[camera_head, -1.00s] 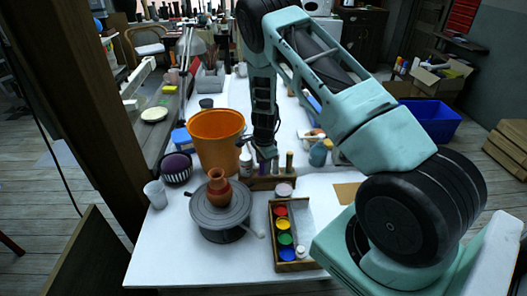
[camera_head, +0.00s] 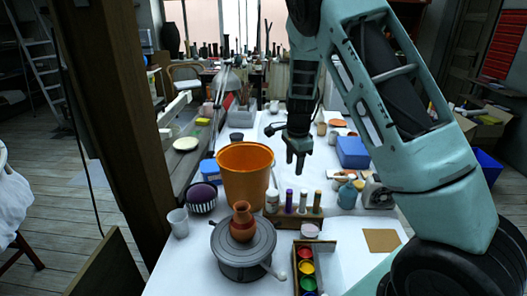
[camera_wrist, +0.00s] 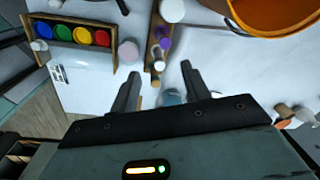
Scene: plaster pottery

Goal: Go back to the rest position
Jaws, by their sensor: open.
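My gripper (camera_head: 298,160) hangs over the white table (camera_head: 190,260), fingers pointing down, to the right of the orange bucket (camera_head: 245,172). In the wrist view my gripper (camera_wrist: 158,88) has its two fingers apart with nothing held between them. Below the fingers lie the wooden holder with bottles (camera_head: 295,213) and a pink-lidded jar (camera_head: 310,230). My arm reaches in from the right side of the head view.
A clay vase (camera_head: 242,222) stands on a turntable (camera_head: 245,245) at the front left. A paint box (camera_head: 306,272) lies to its right. A blue box (camera_head: 352,152), a teal jar (camera_head: 347,195) and a brown square sheet (camera_head: 381,240) are on the right.

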